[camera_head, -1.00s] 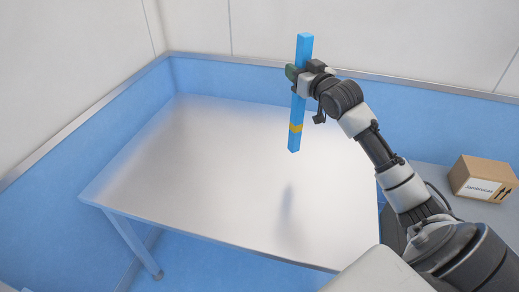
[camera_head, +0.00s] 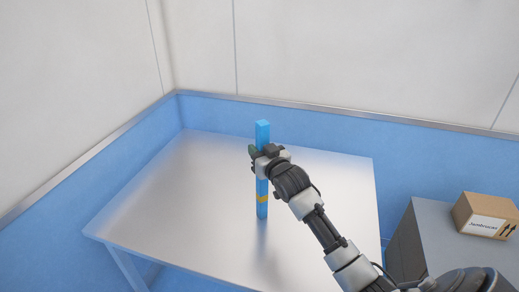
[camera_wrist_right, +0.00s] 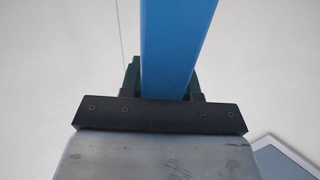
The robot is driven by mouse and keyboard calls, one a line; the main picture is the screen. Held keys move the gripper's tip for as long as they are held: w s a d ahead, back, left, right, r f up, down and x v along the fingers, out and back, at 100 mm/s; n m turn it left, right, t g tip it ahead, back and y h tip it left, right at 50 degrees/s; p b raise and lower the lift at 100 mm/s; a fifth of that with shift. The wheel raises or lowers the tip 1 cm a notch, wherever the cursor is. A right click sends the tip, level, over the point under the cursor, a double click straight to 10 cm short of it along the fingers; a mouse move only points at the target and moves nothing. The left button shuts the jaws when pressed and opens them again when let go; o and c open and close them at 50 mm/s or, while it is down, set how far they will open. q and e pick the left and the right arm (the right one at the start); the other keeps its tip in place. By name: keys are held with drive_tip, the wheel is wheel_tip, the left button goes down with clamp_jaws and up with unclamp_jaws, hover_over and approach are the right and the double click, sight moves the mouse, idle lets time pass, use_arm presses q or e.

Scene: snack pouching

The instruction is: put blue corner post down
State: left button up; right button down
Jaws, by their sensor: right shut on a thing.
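The blue corner post (camera_head: 262,186) is a tall, narrow blue bar with a yellow band near its lower end. My right gripper (camera_head: 260,153) is shut on its upper part and holds it upright over the metal table (camera_head: 185,215). The post's lower end is at or just above the table top; I cannot tell whether it touches. In the right wrist view the post (camera_wrist_right: 176,45) stands between the two dark fingers of the gripper (camera_wrist_right: 165,80). My left gripper is not in view.
The table top is otherwise bare, with free room all around the post. Blue and white walls (camera_head: 330,128) close off the back and left. A cardboard box (camera_head: 487,214) sits on a grey cabinet (camera_head: 435,235) to the right.

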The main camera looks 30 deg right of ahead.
drive_tip(key=c, duration=0.8)
unclamp_jaws()
drive_tip(key=s+a+b, duration=0.1)
drive_tip(key=s, duration=1.1)
